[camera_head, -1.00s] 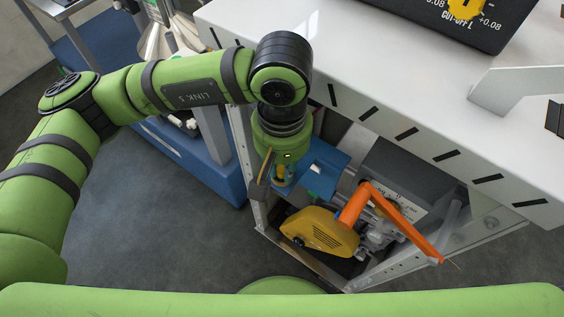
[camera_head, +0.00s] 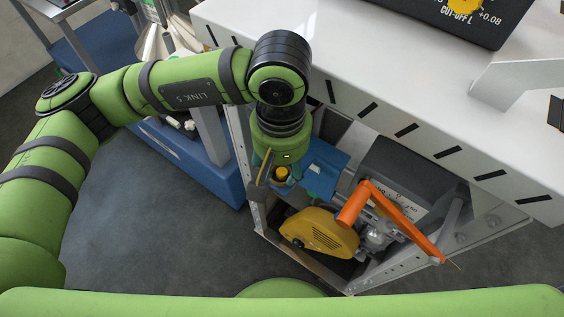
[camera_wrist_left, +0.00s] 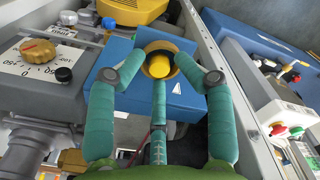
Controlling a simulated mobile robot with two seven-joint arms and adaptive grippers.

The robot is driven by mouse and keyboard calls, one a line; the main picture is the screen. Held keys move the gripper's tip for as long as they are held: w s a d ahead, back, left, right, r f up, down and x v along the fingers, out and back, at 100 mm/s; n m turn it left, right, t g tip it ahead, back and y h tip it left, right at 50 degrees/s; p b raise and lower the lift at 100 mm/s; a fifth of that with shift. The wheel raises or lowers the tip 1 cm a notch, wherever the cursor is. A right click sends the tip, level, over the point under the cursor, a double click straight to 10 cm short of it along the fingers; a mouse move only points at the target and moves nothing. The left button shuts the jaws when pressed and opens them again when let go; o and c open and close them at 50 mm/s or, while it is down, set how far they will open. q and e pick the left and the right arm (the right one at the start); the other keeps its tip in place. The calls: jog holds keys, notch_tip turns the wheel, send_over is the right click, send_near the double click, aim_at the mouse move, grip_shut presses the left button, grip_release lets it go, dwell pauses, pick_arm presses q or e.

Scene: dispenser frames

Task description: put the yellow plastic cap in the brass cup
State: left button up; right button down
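The yellow plastic cap (camera_wrist_left: 160,67) shows in the left wrist view within the round rim of the brass cup (camera_wrist_left: 157,45). The cup is set on a blue plate (camera_wrist_left: 122,52). My left gripper (camera_wrist_left: 162,78) is open, with its teal fingers spread around the cup and cap; the side fingers stand apart from the cap. In the head view the cap (camera_head: 282,173) shows below my left wrist, between the fingers of my left gripper (camera_head: 278,184), and the cup is mostly hidden. My right gripper is not in view.
A yellow housing (camera_head: 318,232) and an orange lever (camera_head: 400,222) are right of my left gripper inside the open cabinet. The white cabinet top (camera_head: 350,60) is above. A blue base (camera_head: 205,165) stands to the left. Grey floor is clear at lower left.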

aim_at(280, 171)
pick_arm(q)
jog(key=shift+a+r+p, duration=0.15)
jog(key=shift+r+p, duration=0.1)
jog(key=shift+p, duration=0.3)
jog(key=shift+r+p, duration=0.45)
jog(key=shift+p, duration=0.25)
notch_tip(280, 171, up, 12)
jog(key=b, duration=0.2)
jog(key=shift+f, duration=0.1)
jog(key=shift+c, duration=0.4)
